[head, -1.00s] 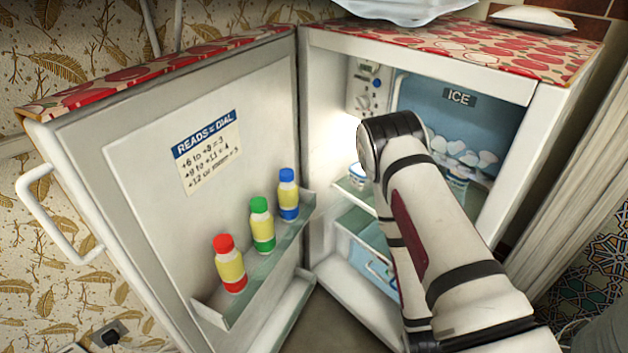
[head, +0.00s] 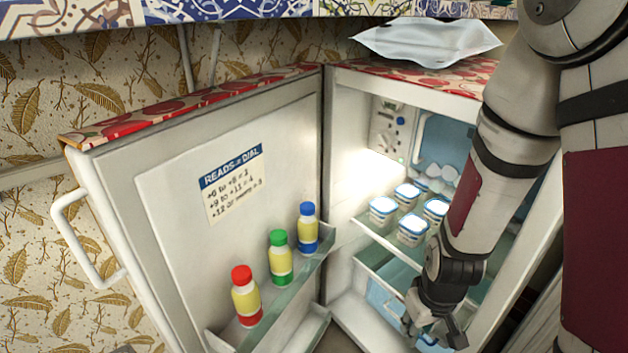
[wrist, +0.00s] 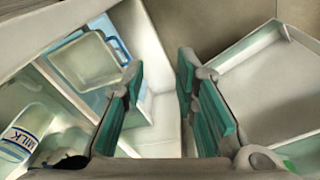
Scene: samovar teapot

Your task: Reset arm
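My gripper (head: 436,328) hangs downward in front of the open fridge, at the lower right of the head view. My arm comes down from the upper right and hides part of the fridge's right side. In the wrist view my gripper (wrist: 158,80) has its two green-padded fingers apart, with nothing between them. The open fridge door (head: 160,250) fills the left of the head view.
Several small lidded tubs (head: 412,230) stand on the upper fridge shelf. Bottles with red (head: 245,296), green (head: 280,258) and blue (head: 307,228) caps stand in the door shelf. The wrist view shows a milk bottle (wrist: 28,128) and a clear jug (wrist: 85,60).

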